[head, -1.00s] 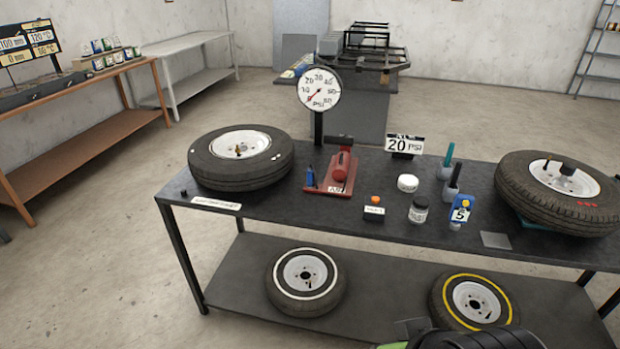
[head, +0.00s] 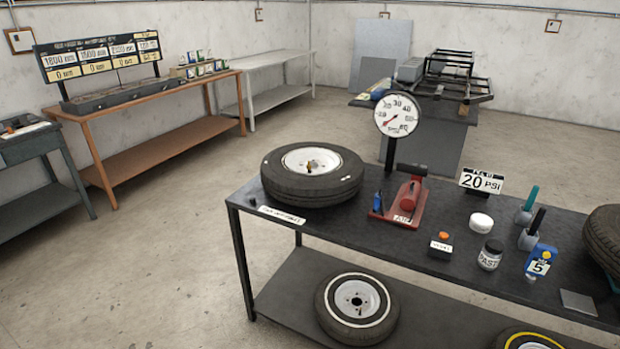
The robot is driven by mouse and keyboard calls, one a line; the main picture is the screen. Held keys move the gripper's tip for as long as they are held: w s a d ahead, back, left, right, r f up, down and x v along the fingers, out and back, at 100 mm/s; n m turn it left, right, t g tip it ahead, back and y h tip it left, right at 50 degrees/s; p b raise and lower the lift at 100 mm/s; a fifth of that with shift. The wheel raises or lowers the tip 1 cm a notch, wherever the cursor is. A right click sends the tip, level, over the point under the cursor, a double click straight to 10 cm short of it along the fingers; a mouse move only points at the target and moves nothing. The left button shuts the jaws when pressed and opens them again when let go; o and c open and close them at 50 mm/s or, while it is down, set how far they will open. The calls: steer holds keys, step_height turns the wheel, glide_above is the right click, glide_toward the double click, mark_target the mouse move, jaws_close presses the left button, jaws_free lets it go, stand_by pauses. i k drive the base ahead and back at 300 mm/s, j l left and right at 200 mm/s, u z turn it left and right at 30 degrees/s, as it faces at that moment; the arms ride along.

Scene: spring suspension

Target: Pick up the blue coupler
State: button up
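A small upright blue piece (head: 378,201), which looks like the blue coupler, stands at the left edge of the red compressor-like unit (head: 408,201) on the dark table. It is small in the picture, and I cannot tell whether it is attached to the red base or just beside it. A blue and yellow device marked 5 (head: 540,262) stands farther right on the same table. My gripper is not in view.
The dark table (head: 350,234) also bears a tire (head: 312,188), a round pressure gauge (head: 398,114), a 20 PSI sign (head: 482,181), jars and small bottles. A brown bench (head: 160,97) stands at the left. The floor between them is clear.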

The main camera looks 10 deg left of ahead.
mark_target(377, 205)
steer(key=i+j, duration=0.3)
steer(key=i, duration=0.15)
steer(key=i+j+u, duration=0.1)
steer(key=i+j, duration=0.25)
steer(key=i, duration=0.15)
steer(key=i+j+u, duration=0.1)
steer(key=i+j, duration=0.15)
steer(key=i, duration=0.2)
steer(key=i+j, duration=0.25)
steer(key=i, duration=0.25)
